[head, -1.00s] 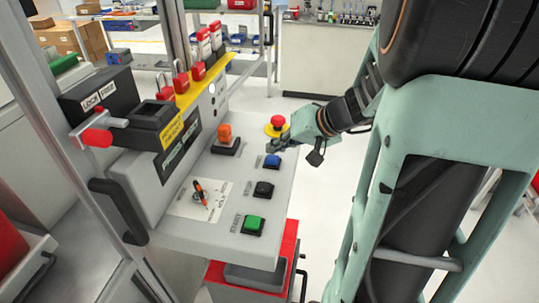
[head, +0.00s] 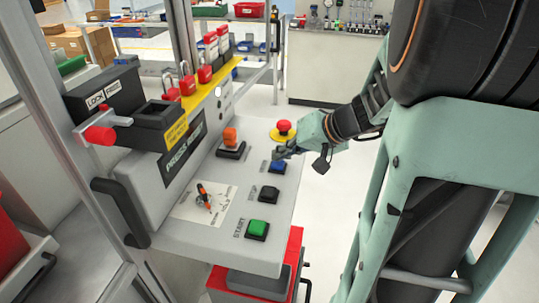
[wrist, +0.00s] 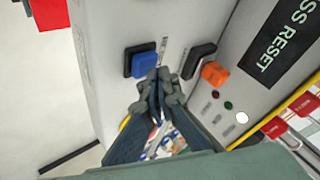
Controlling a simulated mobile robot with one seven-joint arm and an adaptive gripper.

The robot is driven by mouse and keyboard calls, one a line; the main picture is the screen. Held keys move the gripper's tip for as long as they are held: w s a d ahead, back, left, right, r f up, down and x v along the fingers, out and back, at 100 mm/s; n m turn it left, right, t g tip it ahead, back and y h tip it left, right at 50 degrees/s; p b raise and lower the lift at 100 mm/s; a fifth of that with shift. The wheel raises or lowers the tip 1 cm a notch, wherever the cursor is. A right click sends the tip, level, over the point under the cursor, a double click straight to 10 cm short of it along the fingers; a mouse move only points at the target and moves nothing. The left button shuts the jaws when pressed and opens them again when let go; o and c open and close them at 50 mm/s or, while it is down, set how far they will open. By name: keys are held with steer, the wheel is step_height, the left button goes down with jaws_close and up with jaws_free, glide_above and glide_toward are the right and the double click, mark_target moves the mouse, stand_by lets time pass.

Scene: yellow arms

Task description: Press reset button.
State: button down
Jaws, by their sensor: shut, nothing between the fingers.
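A blue square button (head: 278,167) sits in a dark base on the grey sloped panel (head: 235,190), behind the black button. The label beside it is too small to read. It also shows left of the fingertips in the wrist view (wrist: 146,64). My gripper (head: 279,153) is shut and empty, just behind the blue button and in front of the red mushroom button (head: 284,126). In the wrist view, my closed fingertips (wrist: 157,76) appear beside the blue button's lower right edge. I cannot tell whether they touch it.
A black button (head: 268,194) and a green START button (head: 257,229) line the panel's right side. An orange switch (head: 231,138) stands left of the blue button. Red padlocks (head: 188,82) hang along the yellow strip. Open floor lies right of the panel.

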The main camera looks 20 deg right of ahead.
mark_target(280, 164)
steer(key=shift+f+b, duration=0.45)
steer(key=shift+b, duration=0.25)
stand_by(0.4)
steer(key=shift+r, duration=0.15)
steer(key=shift+r+p, duration=0.35)
steer(key=shift+r, duration=0.4)
steer(key=shift+r+p, duration=1.3)
steer(key=shift+r, duration=1.25)
